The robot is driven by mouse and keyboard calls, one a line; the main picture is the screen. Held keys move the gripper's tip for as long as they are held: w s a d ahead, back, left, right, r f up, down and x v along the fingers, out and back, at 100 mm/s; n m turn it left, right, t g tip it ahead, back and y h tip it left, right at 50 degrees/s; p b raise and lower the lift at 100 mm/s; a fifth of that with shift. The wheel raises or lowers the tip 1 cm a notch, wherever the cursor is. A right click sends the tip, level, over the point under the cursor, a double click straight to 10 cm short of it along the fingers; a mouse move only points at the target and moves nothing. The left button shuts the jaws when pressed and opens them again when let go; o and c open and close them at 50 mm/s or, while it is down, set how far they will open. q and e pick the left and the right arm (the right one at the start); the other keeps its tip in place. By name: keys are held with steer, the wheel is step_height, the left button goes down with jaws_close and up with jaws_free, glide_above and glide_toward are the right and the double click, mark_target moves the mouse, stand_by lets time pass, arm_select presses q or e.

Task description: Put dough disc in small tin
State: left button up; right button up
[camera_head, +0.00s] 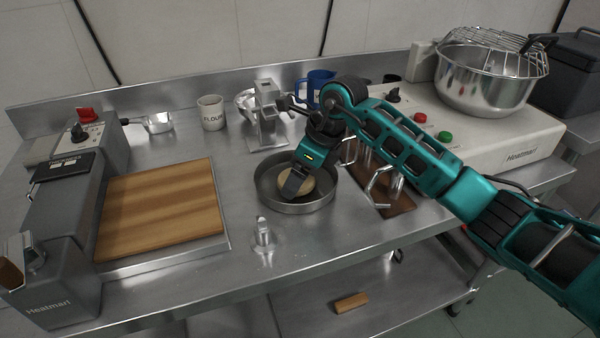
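The small tin (294,208) is a round, shallow grey metal pan near the middle of the steel table. The pale tan dough disc (311,185) shows inside its rim, partly hidden by my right gripper (294,186). I cannot tell whether the disc rests flat on the tin's floor. My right gripper reaches down from the right into the tin, with its dark fingers against or just in front of the disc. Its finger gap is hidden, so its grip is unclear. My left gripper is not in view.
A wooden board (160,209) in a grey machine lies left. A small metal piece (263,236) stands in front of the tin. Hooks on a brown board (392,196) are close right. Behind are a flour mug (211,113), a metal press (266,112) and a mixing bowl (484,82).

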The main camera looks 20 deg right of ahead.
steer(key=shift+r, duration=0.1)
steer(key=o, duration=0.9)
steer(key=shift+o, duration=0.2)
steer(key=shift+r, duration=0.1)
steer(key=p+v, duration=0.1)
steer(key=v, duration=1)
steer(key=shift+s+d+r, duration=0.15)
steer(key=shift+s+r, duration=0.05)
steer(key=shift+r, duration=0.15)
